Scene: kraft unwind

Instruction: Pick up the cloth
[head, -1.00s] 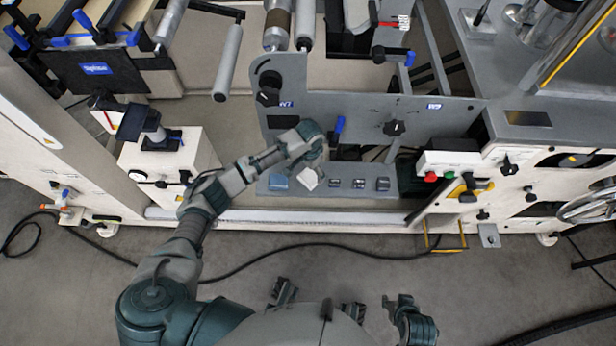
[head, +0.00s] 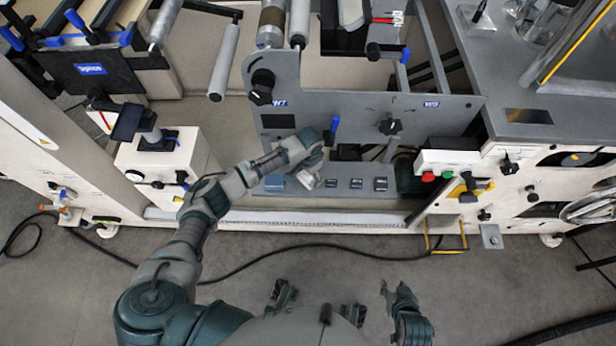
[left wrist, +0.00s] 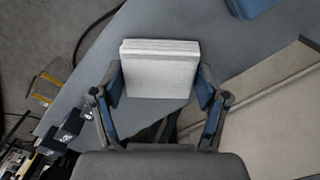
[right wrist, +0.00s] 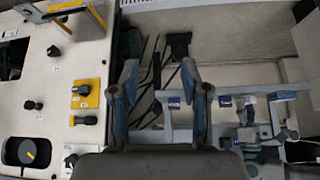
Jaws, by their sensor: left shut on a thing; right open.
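The cloth is a white, folded, squarish stack (left wrist: 160,68) between the fingers of my left gripper (left wrist: 161,84) in the left wrist view. The fingers are shut on its two sides. In the head view, my left gripper (head: 316,172) is over the grey ledge of the machine, and the white cloth (head: 306,180) is partly hidden under it. I cannot tell whether the cloth still touches the ledge. My right gripper (right wrist: 160,82) is open and empty. In the head view it is low, to the right of centre, away from the machine.
A grey upright panel with knobs (head: 391,127) stands behind. A red and green button box (head: 447,163) is further right. A black cable crosses the floor.

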